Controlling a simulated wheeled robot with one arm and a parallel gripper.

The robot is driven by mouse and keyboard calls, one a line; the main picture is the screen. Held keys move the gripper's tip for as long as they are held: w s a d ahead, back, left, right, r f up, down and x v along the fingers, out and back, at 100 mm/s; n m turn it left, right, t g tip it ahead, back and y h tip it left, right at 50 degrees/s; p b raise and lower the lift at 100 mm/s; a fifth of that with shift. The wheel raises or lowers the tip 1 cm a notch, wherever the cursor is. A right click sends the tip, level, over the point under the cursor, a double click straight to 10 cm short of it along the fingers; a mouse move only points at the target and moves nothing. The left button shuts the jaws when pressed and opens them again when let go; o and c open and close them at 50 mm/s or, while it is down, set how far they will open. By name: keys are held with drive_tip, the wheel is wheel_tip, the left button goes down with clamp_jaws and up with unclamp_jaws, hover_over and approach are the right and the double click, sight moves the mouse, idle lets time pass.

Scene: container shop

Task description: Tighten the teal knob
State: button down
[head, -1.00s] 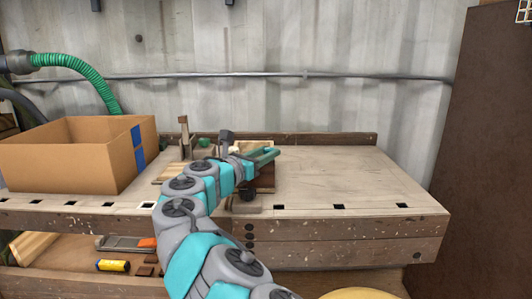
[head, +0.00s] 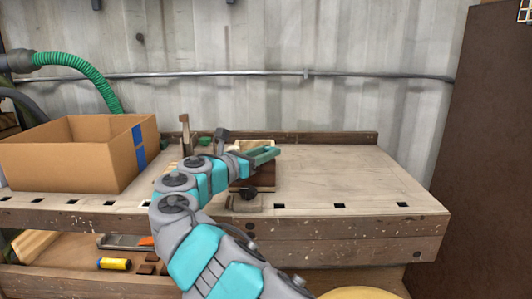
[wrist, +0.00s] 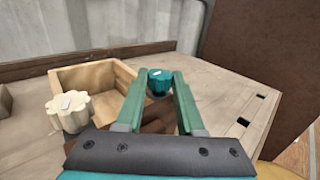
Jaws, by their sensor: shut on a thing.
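The teal knob (wrist: 160,82) has a lobed rim and a pale mark on its top. In the wrist view it sits between the tips of my green gripper fingers (wrist: 159,84), which are shut on it. In the head view my gripper (head: 264,154) reaches over the dark brown block (head: 240,187) on the workbench; I cannot make out the teal knob there. A cream lobed knob (wrist: 68,112) with a similar pale mark stands to the left of my fingers in the wrist view.
An open wooden box (wrist: 92,76) is just left of my fingers in the wrist view. A cardboard box (head: 60,165) stands at the bench's left. The right of the workbench (head: 350,180) is clear, with a dark brown panel (head: 480,150) beyond it.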

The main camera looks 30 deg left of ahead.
drive_tip(key=c, duration=0.5)
unclamp_jaws()
drive_tip(key=shift+v, duration=3.9)
